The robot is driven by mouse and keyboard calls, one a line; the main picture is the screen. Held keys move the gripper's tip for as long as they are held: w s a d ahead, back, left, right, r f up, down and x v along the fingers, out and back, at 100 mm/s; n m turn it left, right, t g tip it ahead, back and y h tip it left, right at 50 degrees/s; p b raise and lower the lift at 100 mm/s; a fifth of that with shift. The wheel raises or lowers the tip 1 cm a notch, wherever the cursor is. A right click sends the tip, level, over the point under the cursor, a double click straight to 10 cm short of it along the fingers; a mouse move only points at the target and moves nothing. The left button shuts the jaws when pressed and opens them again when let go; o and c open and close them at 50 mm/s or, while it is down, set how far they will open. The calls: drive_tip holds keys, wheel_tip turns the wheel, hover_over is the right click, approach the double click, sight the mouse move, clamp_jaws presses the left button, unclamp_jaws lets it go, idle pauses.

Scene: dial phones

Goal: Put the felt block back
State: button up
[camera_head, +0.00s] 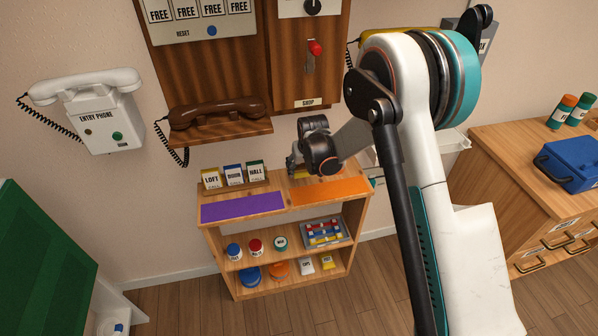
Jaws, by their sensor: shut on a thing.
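My gripper (294,166) is at the top of the small wooden shelf, behind the orange mat and right of the labelled cards. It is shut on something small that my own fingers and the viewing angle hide. I cannot make out a felt block for certain. A yellow item (302,174) shows just below the gripper, and I cannot tell whether the gripper touches it. A small blue and white thing (118,328) lies on the white ledge at the bottom left, partly cut off and too small to name.
The shelf top carries a purple mat (242,206), an orange mat (335,190) and LOFT, BOOK-like and HALL cards. Several jars and a tray (325,233) fill its lower levels. A brown phone (216,115) and a white entry phone (92,105) hang behind. A blue box (572,160) stands right.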

drive_tip(key=w, duration=0.2)
drive_tip(key=w+a+f+b, duration=0.1)
drive_tip(key=w, duration=0.2)
drive_tip(key=shift+w+a+f+b, duration=0.25)
drive_tip(key=shift+w+a+b, duration=0.05)
drive_tip(key=shift+s+f+b, duration=0.1)
drive_tip(key=shift+f+b, duration=0.2)
drive_tip(key=shift+f, duration=0.4)
drive_tip(key=shift+w+f+b, duration=0.2)
drive_tip(key=shift+f+b, duration=0.9)
drive_tip(key=shift+f, duration=0.7)
drive_tip(key=shift+f+b, duration=0.35)
drive_tip(key=shift+f, duration=0.05)
drive_tip(key=o, duration=1.1)
drive_tip(key=shift+r, duration=0.1)
